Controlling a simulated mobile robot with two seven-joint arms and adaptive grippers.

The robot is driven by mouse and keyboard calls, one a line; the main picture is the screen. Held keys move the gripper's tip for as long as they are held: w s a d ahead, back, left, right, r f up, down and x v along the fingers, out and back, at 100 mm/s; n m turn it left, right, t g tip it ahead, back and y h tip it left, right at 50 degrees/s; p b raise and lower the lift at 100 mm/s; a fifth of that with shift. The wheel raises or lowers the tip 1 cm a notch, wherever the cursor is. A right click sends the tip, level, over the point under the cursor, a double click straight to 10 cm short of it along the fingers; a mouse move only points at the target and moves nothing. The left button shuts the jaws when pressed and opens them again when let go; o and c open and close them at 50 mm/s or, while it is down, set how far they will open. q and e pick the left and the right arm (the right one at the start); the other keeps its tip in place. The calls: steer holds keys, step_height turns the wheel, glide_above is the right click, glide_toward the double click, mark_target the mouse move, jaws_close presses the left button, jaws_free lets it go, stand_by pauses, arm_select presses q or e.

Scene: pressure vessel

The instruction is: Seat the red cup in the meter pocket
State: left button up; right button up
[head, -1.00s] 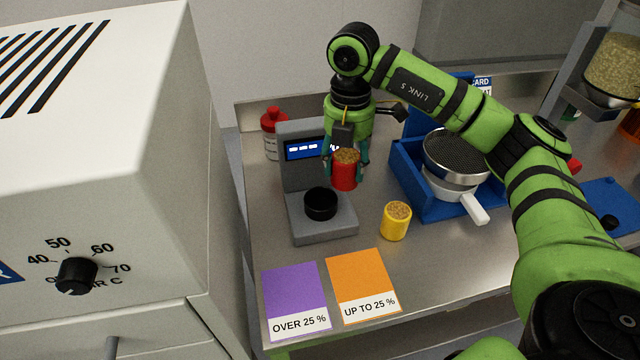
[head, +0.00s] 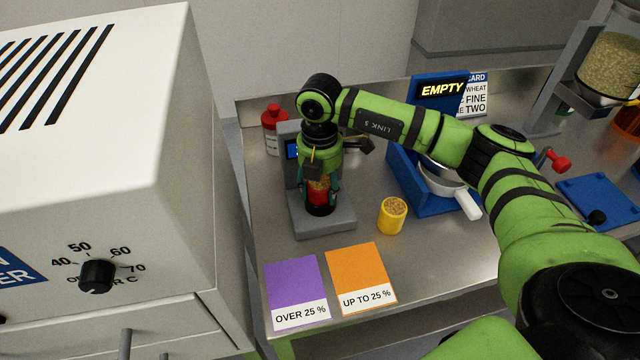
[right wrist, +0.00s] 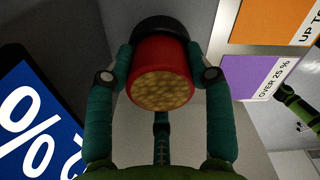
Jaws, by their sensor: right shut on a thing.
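The red cup (head: 319,192), filled with grain, is held upright between the fingers of my right gripper (head: 320,186), which is shut on it. The grain-filled cup (right wrist: 160,85) also shows in the right wrist view, between both fingers. The grey meter (head: 335,222) stands below and behind the cup. Its black round pocket (head: 320,209) shows just under the cup. The black pocket rim (right wrist: 163,28) lies against the cup's far end in the right wrist view. I cannot tell whether the cup is in the pocket or just over it. My left gripper is not in view.
A yellow cup (head: 392,217) of grain stands right of the meter. Purple (head: 296,283) and orange (head: 358,270) cards lie in front. A blue stand with a white-handled sieve (head: 445,185) is further right. A red-capped bottle (head: 272,130) is behind the meter. A large white oven fills the left.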

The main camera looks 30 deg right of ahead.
steer(key=shift+s+f+b, duration=0.3)
steer(key=shift+f+b, duration=0.05)
steer(key=shift+f, duration=0.25)
steer(key=o, duration=0.9)
steer(key=shift+o, duration=0.2)
steer(key=shift+w+f, duration=0.1)
steer(key=shift+f, duration=0.05)
steer(key=shift+r+p, duration=0.45)
steer(key=shift+r, duration=0.1)
steer(key=shift+w+r, duration=0.2)
steer(key=shift+r, duration=0.15)
step_height(320, 180, up, 12)
steer(key=b, duration=0.3)
steer(key=shift+b, duration=0.35)
